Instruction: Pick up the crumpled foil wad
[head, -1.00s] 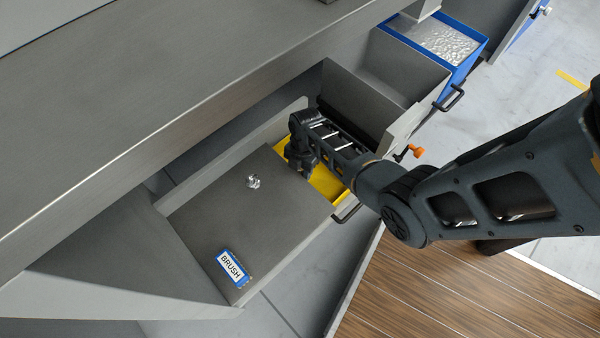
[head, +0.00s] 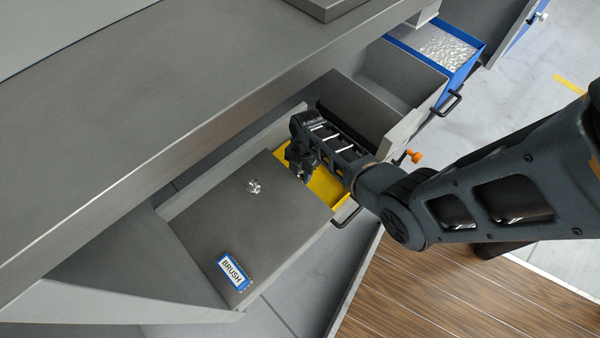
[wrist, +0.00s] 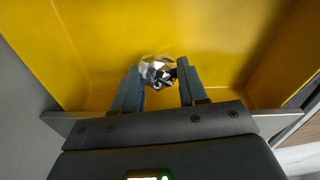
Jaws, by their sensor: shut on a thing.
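A crumpled silver foil wad (wrist: 158,72) sits between the fingertips of my gripper (wrist: 160,80) in the wrist view, and the jaws are shut on it. Behind it is the yellow lining of a compartment (wrist: 215,40). In the head view my gripper (head: 302,170) is over the yellow compartment (head: 328,186), and my wrist mostly hides the held wad. I cannot tell if the wad still touches the yellow floor. A second small shiny wad (head: 254,186) lies on the grey panel (head: 215,215) to the left, apart from my gripper.
Open grey bins (head: 400,80) and a blue-edged bin of shiny material (head: 447,45) stand at the upper right. An orange knob (head: 413,157) is near my arm. The grey counter (head: 150,95) runs along the back.

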